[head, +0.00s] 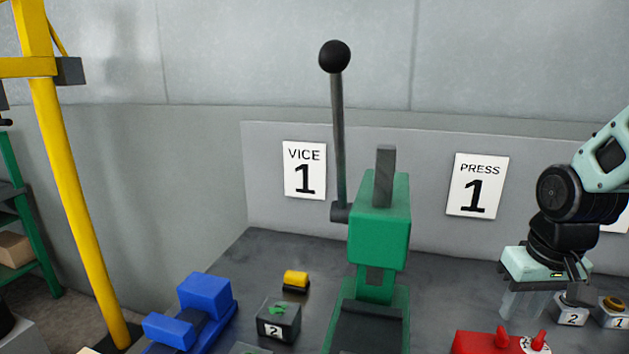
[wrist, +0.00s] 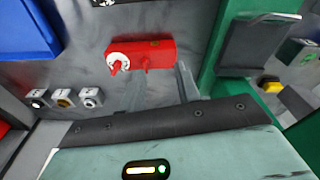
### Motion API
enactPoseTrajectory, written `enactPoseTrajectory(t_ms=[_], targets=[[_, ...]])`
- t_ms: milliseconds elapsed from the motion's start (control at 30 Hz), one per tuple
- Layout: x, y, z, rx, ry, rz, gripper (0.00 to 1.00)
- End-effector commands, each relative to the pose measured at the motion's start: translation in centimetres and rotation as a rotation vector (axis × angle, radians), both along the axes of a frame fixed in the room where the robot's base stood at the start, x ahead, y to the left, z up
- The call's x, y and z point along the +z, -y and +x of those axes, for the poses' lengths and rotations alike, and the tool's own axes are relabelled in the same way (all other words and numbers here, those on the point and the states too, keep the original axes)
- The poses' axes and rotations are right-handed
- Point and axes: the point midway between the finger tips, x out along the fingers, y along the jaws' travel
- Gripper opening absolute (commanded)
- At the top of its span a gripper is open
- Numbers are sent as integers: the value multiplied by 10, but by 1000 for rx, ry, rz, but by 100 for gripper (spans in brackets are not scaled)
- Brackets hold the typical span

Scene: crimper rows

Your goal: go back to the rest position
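My gripper (head: 545,290) hangs at the right of the head view, pointing down above the bench, near the small numbered button boxes. In the wrist view its pale body fills the bottom, and slim grey finger parts (wrist: 187,82) show above the dark edge. I see nothing held, but the finger gap is not clear. A red box (head: 500,343) with red knobs lies left of and below my gripper; it also shows in the wrist view (wrist: 155,53). The rest position is not marked in either view.
A green press (head: 380,230) with a tall black-knobbed lever stands mid-bench. A blue vice (head: 205,297), a grey box marked 2 (head: 279,321) and a yellow button (head: 296,281) are to its left. Button boxes (head: 572,310) stand at right. A yellow post (head: 65,170) rises at far left.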

Motion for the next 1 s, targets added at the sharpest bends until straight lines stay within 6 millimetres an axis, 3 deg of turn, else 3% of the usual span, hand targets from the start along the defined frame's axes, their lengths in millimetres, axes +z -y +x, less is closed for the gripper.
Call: enactPoseTrajectory(t_ms=[200,333,467,700,833,1000], targets=[[-8,-9,-44,35,111,-2,33],[-9,-59,-55,178,72,17,33],[-8,-104,-79,324,26,28,33],[-7,-175,-145,611,-66,22,33],[-6,-189,-169,697,-96,13,33],[-6,-192,-174,714,-104,11,33]])
